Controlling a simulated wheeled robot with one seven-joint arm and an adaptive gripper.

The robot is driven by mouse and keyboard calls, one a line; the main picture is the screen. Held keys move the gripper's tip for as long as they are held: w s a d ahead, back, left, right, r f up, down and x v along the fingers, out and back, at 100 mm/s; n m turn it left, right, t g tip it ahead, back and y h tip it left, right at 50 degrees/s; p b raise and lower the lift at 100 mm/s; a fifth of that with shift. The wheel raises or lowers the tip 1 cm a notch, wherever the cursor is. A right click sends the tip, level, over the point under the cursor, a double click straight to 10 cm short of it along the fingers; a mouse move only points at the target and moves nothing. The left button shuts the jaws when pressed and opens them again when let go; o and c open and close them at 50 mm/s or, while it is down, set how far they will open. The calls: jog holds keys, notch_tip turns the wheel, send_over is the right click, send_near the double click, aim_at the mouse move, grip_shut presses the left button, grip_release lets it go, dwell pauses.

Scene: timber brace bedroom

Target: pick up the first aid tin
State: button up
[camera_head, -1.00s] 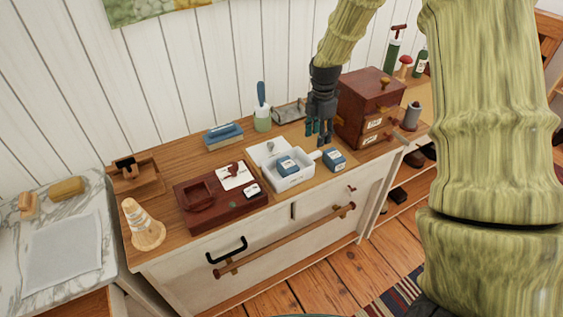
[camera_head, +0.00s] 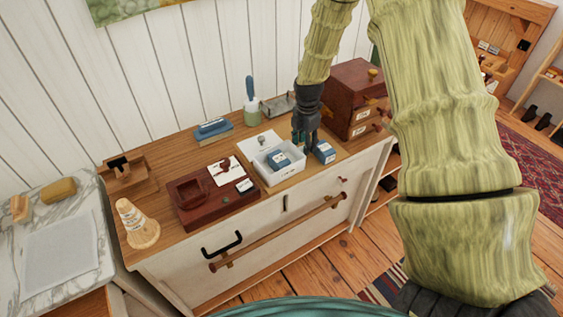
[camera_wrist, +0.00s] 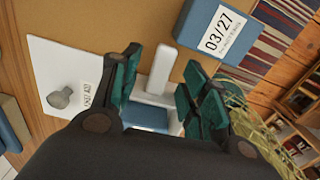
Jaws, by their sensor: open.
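An open white container (camera_head: 272,175), which looks like the first aid tin, sits on a tan mat on the dresser with a blue box (camera_head: 279,160) inside. I can read no first aid mark on it. A white stub (camera_wrist: 159,72) shows in the wrist view. A white lid-like panel (camera_head: 254,145) with a grey knob lies behind it. A second blue box (camera_head: 325,152), labelled 03/27 in the wrist view (camera_wrist: 215,30), lies to the right. My gripper (camera_head: 305,144) is open and empty above the container's right end. In the wrist view its teal fingers (camera_wrist: 162,80) flank the stub; contact is unclear.
A dark red drawer cabinet (camera_head: 350,95) stands close behind and right of my gripper. A dark red tray (camera_head: 215,205) lies left of the container. The dresser's front edge is close.

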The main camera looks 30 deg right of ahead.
jog(key=shift+f+p, duration=0.4)
jog(key=shift+f, duration=1.15)
jog(key=shift+c, duration=0.4)
grip_shut()
